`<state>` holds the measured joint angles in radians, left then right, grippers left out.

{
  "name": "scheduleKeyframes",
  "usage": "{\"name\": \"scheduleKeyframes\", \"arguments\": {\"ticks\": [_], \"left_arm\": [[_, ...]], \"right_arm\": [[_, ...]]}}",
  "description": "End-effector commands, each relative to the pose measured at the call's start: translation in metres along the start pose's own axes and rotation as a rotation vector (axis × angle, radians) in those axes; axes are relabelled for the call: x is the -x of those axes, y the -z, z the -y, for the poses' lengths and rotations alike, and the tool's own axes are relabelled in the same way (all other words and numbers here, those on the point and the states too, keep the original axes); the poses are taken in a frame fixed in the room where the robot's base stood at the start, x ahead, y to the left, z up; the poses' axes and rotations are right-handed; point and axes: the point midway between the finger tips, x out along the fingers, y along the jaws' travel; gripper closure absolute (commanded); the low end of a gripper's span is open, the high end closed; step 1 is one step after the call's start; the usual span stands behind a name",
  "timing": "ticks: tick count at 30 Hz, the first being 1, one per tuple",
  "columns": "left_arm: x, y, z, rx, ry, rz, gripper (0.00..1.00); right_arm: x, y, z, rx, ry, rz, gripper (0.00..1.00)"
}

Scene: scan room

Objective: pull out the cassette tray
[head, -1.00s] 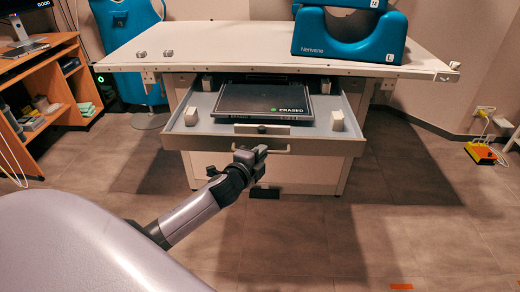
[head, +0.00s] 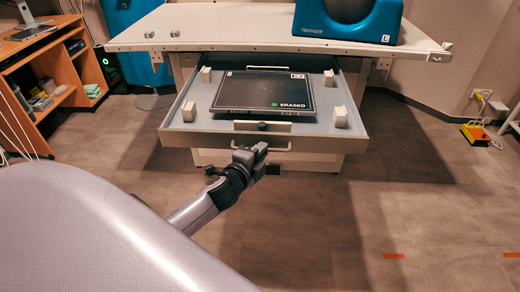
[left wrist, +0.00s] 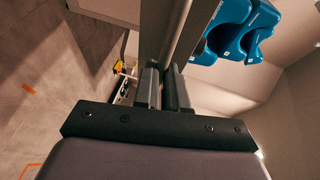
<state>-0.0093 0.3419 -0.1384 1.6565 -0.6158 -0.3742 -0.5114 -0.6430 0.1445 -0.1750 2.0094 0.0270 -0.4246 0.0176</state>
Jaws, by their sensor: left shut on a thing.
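The cassette tray (head: 180,130) is a pale drawer under the white table, pulled well out toward me. A dark flat cassette (head: 265,93) marked "ERASED" lies in it, between several small white blocks (head: 340,117). The tray's front has a bar handle (head: 278,146). My left gripper (head: 252,156) is shut on the handle at the tray's front; in the left wrist view its fingers (left wrist: 163,90) close against the pale bar, their tips partly hidden. My right gripper is out of view.
The white table top (head: 230,32) overhangs the tray and carries blue positioning blocks (head: 345,20). A wooden desk (head: 45,80) stands at left. A yellow device (head: 480,134) lies on the floor at right. The floor in front is largely clear.

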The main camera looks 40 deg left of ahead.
Motion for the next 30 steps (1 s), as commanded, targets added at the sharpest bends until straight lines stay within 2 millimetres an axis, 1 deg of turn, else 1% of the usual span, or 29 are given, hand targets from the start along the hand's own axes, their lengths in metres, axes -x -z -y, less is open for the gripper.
{"name": "scheduleKeyframes", "arguments": {"ticks": [9,10,12,25,28,30], "left_arm": [[0.000,-0.001,0.000,0.000,0.001,0.001,1.00],[0.000,-0.001,0.000,0.000,0.001,0.001,0.82],[0.000,-0.001,0.000,-0.001,0.001,0.001,0.63],[0.000,-0.001,0.001,0.000,0.002,0.001,0.63],[0.006,-0.001,0.001,0.000,0.002,0.002,0.63],[0.014,-0.001,0.001,0.000,0.002,0.002,0.63]], "right_arm": [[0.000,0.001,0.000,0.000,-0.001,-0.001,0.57],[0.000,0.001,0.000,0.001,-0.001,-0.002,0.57],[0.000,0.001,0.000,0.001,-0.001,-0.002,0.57],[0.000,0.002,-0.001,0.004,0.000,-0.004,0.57],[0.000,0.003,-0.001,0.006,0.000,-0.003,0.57],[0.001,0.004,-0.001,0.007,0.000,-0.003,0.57]]}}
